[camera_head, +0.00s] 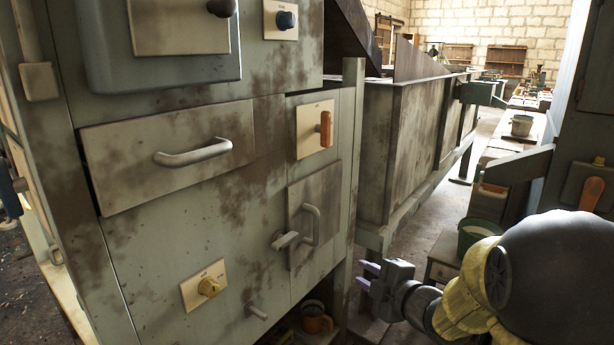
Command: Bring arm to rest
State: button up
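My arm (470,305), with yellow and dark grey links, reaches in from the lower right of the head view. My gripper (366,275) points left, toward the right edge of the grey-green cabinet (150,240). Its two pale purple fingertips stand apart with a gap between them, and nothing shows between them. It looks clear of the cabinet, though the exact distance is hard to tell.
A long metal trough (405,140) stands behind. A bucket (478,233) and another cabinet (590,130) are at right.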

jog(key=s+f+m+g+h+p, duration=0.1)
jog(key=s+f+m+g+h, duration=0.2)
jog(key=s+m, duration=0.35)
jog(key=s+d+f+m+g+h+p, duration=0.1)
jog(key=s+f+m+g+h, duration=0.2)
jog(key=s+m, duration=0.35)
jog(key=s+f+m+g+h+p, duration=0.1)
jog(key=s+f+m+g, duration=0.2)
jog(key=s+m+g, duration=0.3)
notch_tip(320, 180, up, 38)
jog(key=t+p, duration=0.1)
jog(key=p, duration=3.7)
jog(key=shift+d+m, duration=0.2)
jog(key=shift+m, duration=0.1)
